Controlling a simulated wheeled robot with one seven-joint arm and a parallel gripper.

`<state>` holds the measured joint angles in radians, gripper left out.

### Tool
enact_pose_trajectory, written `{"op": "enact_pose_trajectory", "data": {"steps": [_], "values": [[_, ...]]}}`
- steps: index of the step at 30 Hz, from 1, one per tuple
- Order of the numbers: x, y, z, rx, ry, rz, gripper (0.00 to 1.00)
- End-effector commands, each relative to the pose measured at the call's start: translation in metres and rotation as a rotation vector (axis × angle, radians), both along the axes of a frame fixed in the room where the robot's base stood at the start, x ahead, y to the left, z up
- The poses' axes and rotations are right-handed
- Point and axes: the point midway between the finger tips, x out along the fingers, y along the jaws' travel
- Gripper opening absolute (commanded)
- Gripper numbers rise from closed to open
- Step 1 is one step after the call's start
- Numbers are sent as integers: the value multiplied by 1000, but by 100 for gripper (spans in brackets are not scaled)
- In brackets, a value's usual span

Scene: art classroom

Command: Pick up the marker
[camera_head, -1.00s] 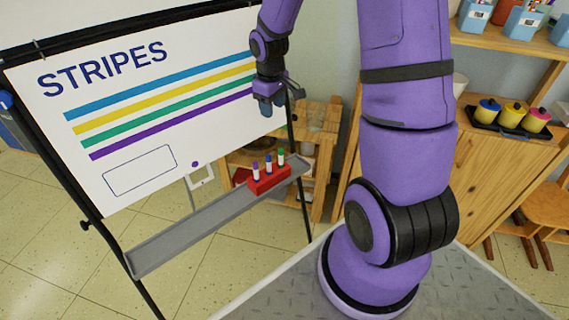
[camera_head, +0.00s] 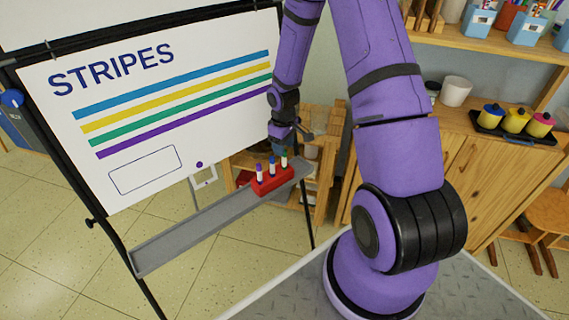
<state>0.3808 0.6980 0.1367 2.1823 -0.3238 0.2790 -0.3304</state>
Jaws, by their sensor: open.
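Several upright markers stand in a red holder (camera_head: 272,183) at the right end of the easel's grey tray (camera_head: 200,226). A purple-capped marker (camera_head: 260,172) is at the left and a blue-capped marker (camera_head: 272,168) in the middle. A third marker (camera_head: 284,160), with a pale body, is at the right; its cap is hard to make out against the gripper. My gripper (camera_head: 283,147) is open and points down just above the right marker. Its fingers are small and partly overlap that marker's top in the head view. I cannot tell whether they touch it.
The easel board (camera_head: 160,110), with striped paper, rises close behind and left of the tray. A wooden shelf (camera_head: 325,170) stands behind the holder. Paint pots on a black tray (camera_head: 490,126) sit on a cabinet at the right. The tray's left part is clear.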

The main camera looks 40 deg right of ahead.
Motion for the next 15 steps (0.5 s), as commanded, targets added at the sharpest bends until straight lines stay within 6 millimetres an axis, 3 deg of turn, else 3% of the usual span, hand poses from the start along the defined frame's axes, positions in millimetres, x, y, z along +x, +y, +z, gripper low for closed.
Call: {"op": "enact_pose_trajectory", "data": {"steps": [9, 15], "values": [[1, -5, -39, 0, 3, 2, 48], [1, -5, -50, 1, 1, 0, 48]]}}
